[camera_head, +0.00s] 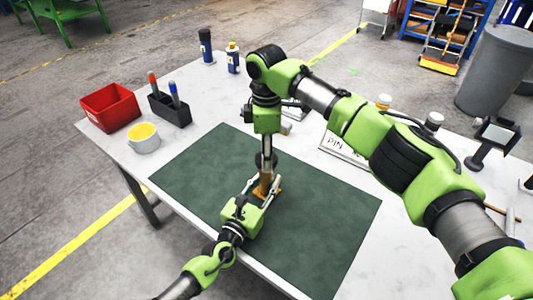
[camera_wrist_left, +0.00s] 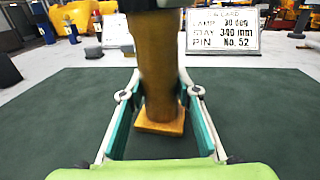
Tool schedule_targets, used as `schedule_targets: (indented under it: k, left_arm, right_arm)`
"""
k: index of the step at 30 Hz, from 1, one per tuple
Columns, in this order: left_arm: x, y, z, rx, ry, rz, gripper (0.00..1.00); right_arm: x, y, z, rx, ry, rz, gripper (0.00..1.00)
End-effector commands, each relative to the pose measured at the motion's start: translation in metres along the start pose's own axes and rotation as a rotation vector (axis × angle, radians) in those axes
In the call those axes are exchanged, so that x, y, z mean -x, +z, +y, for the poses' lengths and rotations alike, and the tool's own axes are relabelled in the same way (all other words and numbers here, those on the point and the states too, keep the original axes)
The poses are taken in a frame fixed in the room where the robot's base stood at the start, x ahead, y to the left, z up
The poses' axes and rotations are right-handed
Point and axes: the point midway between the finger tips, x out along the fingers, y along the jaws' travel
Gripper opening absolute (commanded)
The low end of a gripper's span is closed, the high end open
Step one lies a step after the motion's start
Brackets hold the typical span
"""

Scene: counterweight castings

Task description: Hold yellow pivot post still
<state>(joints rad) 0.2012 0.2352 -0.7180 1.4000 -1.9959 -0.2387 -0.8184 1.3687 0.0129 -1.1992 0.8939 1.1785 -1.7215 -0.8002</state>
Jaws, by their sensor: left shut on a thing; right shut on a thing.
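The yellow pivot post (camera_head: 265,187) stands upright on the green mat (camera_head: 185,175), its square base flat on it. In the left wrist view the post (camera_wrist_left: 161,85) rises between the two fingers of my left gripper (camera_wrist_left: 160,92). In the head view my left gripper (camera_head: 263,184) reaches in low from the front and is shut around the post. My right gripper (camera_head: 267,148) points down from above the post, shut on a dark part (camera_head: 266,161) at the post's top. The fingers and that part overlap, so its shape and exact contact are unclear.
A sign card (camera_head: 342,150) stands behind the mat; it also shows in the left wrist view (camera_wrist_left: 222,31). A red bin (camera_head: 110,108), a black holder (camera_head: 170,110) and a white tub with yellow contents (camera_head: 144,138) stand at the left. The mat's left part is clear.

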Motion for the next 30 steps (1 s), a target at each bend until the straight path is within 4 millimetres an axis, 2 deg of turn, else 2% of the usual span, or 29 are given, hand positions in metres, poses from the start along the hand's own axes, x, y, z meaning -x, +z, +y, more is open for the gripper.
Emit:
schedule_targets:
  k: [9, 14, 18, 19, 21, 30]
  left_arm:
    - [0.0004, -0.0011, -0.0003, 0.000, -0.001, 0.002, 0.00]
    - [0.0004, -0.0010, -0.0004, 0.000, -0.001, 0.002, 0.00]
    - [0.0004, -0.0010, -0.0004, 0.000, -0.001, 0.002, 0.00]
    - [0.0004, -0.0010, -0.0004, 0.000, -0.001, 0.002, 0.00]
    - [0.0004, -0.0010, -0.0004, 0.000, -0.001, 0.002, 0.00]
    - [0.0004, -0.0010, -0.0004, 0.000, -0.001, 0.002, 0.00]
  right_arm:
    - [-0.0011, -0.0011, -0.0007, -0.665, -0.003, 0.002, 0.15]
    - [-0.0010, -0.0009, -0.0005, -0.943, -0.003, 0.002, 0.15]
    - [-0.0004, -0.0001, 0.0002, -0.941, 0.000, 0.001, 0.15]
    - [-0.0004, -0.0001, 0.0002, -0.940, 0.000, 0.001, 0.43]
    - [-0.0004, -0.0001, 0.0002, -0.940, 0.000, 0.001, 0.60]
    - [-0.0003, -0.0001, 0.0002, -0.938, 0.000, 0.001, 0.60]
